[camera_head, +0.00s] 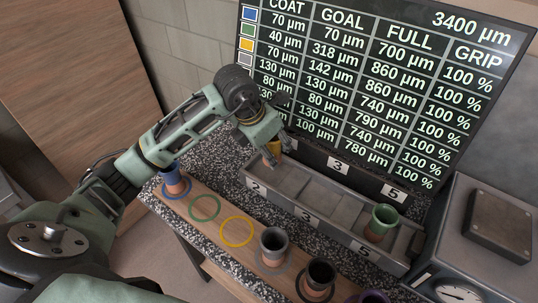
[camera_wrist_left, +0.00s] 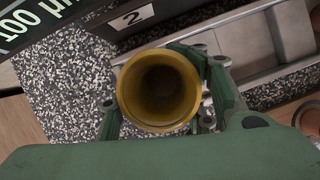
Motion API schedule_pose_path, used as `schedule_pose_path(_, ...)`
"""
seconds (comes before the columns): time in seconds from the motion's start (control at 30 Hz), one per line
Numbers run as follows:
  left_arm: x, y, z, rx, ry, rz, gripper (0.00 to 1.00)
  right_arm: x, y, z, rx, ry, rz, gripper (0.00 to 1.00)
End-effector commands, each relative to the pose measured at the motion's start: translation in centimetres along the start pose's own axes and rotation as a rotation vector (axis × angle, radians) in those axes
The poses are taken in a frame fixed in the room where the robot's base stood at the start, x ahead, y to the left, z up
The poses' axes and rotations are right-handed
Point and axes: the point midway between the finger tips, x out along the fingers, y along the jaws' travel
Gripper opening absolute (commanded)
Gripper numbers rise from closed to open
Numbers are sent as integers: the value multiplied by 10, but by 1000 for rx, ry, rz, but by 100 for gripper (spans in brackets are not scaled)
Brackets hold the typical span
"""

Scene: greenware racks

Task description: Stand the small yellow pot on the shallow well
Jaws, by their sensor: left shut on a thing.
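The small yellow pot (camera_head: 274,147) is in my left gripper (camera_head: 271,153), at the left end of the grey trough in the head view. The left wrist view looks down into the open mouth of the yellow pot (camera_wrist_left: 160,90), with the fingers of my left gripper (camera_wrist_left: 160,108) on both sides. The trough (camera_head: 330,219) has wells side by side, with plates numbered 2, 3 and 5. I cannot tell for sure which well is the shallow one. The pot's base is partly hidden by the gripper. My right gripper is out of view.
A green-rimmed pot (camera_head: 382,222) stands in the trough by number 5. A wooden board (camera_head: 213,226) in front has an empty green ring (camera_head: 205,208) and an empty yellow ring (camera_head: 237,231), plus blue, grey and black pots. A scale (camera_head: 470,240) stands right; a display (camera_head: 385,80) stands behind.

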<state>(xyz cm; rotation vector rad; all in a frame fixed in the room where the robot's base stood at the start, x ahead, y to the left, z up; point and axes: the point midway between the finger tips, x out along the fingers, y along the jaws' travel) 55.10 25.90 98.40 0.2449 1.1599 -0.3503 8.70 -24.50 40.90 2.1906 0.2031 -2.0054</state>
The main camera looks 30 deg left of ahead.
Motion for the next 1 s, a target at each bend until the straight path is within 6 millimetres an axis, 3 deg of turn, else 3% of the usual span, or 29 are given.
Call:
schedule_pose_path(0.23, 15, 7, -12, 0, 2, -3, 7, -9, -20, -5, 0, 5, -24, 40)
schedule_pose_path(0.43, 38, 7, -20, 1, -1, -2, 7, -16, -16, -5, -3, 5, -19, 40)
schedule_pose_path(0.83, 45, 8, -23, 2, -2, 1, 7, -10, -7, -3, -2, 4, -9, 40)
schedule_pose_path(0.87, 43, 8, -23, 2, -1, 0, 41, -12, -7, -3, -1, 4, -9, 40)
schedule_pose_path(1.0, 43, 7, -23, 1, -1, 0, 51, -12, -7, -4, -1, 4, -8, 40)
